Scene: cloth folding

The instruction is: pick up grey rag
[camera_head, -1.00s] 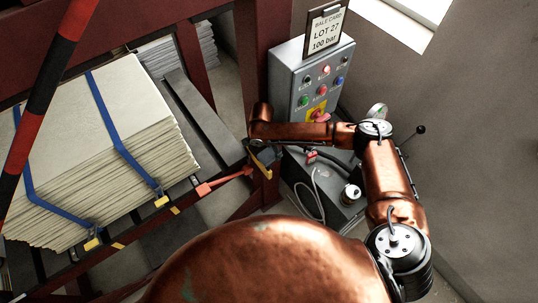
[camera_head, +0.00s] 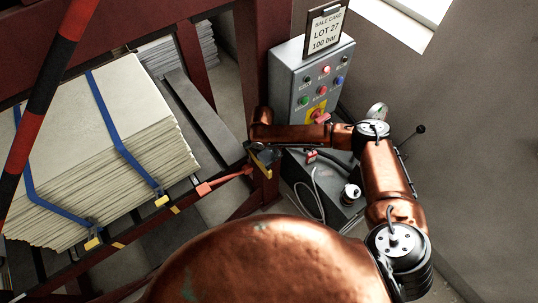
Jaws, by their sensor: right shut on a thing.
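No grey rag can be made out. My right gripper (camera_head: 262,158), small and dark with a yellow part, is at the end of my copper right arm, left of the grey control box. It is shut at the right end of a red lever (camera_head: 222,181), which slants down to the left along the press's front edge. The grip itself is small and partly hidden by the gripper. My left gripper is out of view.
A strapped stack of pale sheets (camera_head: 120,140) lies in the dark red press frame (camera_head: 265,60) at left. The grey control box (camera_head: 310,75) with coloured buttons stands behind my arm. A machine unit with a white-topped cylinder (camera_head: 350,194) and hoses lies below it.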

